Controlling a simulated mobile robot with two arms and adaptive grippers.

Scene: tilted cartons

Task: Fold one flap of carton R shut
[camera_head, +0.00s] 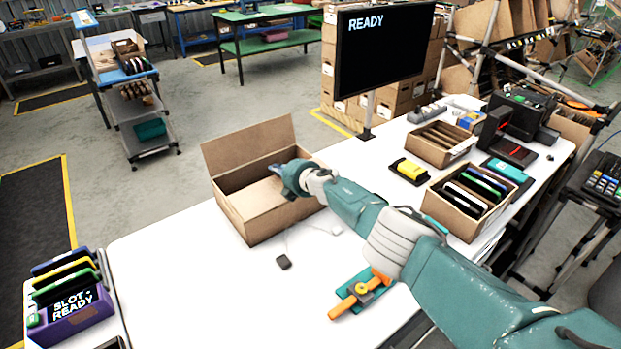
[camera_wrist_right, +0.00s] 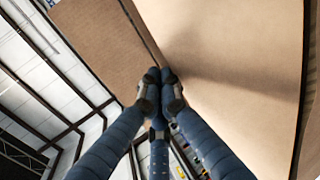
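The carton (camera_head: 262,215) is a brown open-topped box on the white table. Its far flap (camera_head: 248,145) stands up and leans back. My right arm reaches in from the right, and its gripper (camera_head: 281,172) is over the carton's opening, partly hiding the right side and its flap. In the right wrist view the carton's cardboard panels (camera_wrist_right: 225,60) fill the upper part. The fingertips of my right gripper (camera_wrist_right: 160,76) are together close to the seam between two panels; I see nothing between them, and cannot tell contact. My left gripper is not in view.
A monitor (camera_head: 385,55) reading READY stands behind the carton. Trays of devices (camera_head: 465,200) are on the right. A purple holder (camera_head: 75,315) is at lower left.

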